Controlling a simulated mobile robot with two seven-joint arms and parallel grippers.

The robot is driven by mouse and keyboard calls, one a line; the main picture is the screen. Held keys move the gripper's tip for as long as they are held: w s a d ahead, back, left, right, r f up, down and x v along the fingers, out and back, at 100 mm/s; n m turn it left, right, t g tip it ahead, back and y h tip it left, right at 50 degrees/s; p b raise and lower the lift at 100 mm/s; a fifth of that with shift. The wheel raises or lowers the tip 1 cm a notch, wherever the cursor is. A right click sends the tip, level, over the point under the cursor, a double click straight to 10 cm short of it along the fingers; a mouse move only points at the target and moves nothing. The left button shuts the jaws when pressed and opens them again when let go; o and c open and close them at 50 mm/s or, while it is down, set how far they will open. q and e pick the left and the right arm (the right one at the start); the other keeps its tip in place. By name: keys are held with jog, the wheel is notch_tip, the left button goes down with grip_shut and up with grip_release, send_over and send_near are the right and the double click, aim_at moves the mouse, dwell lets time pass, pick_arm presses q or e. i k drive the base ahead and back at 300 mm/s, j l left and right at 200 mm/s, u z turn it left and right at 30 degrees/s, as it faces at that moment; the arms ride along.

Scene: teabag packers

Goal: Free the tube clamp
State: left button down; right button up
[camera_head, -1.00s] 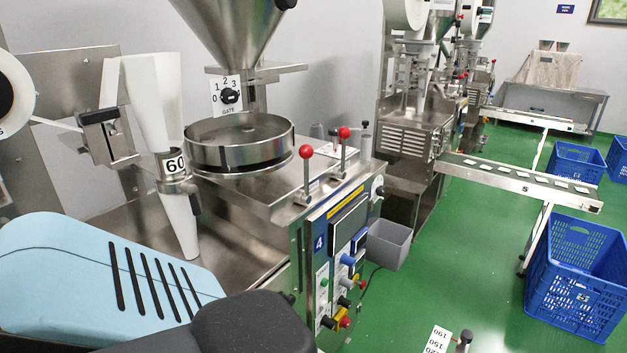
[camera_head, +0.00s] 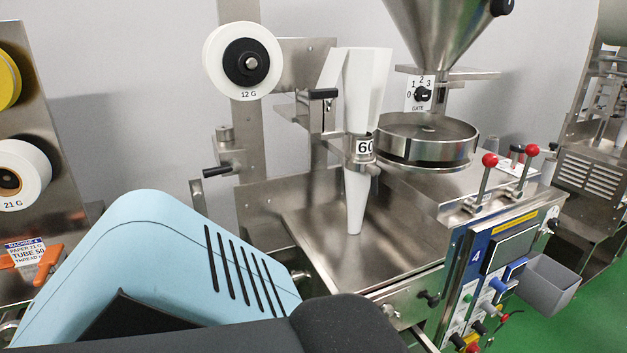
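My light-blue and black arm fills the lower left and middle of the view, in front of the machine and apart from the clamp. Neither gripper's fingers show.
A paper roll marked 12 G (camera_head: 243,60) hangs upper left of the tube. A round steel pan (camera_head: 428,140) stands close right of it. Red-knobbed levers (camera_head: 489,161) rise from the machine's top. A grey bin (camera_head: 550,283) is at the right. Another roll (camera_head: 22,174) and a sign (camera_head: 24,252) are at far left.

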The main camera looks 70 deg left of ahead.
aim_at(374, 171)
jog(key=k+u, duration=0.1)
jog(key=u, duration=0.3)
jog(key=j+u, duration=0.1)
jog(key=u, duration=0.25)
jog(key=k+j+u, duration=0.1)
jog(key=u, duration=0.7)
jog(key=k+j, duration=0.05)
jog(key=j, duration=0.05)
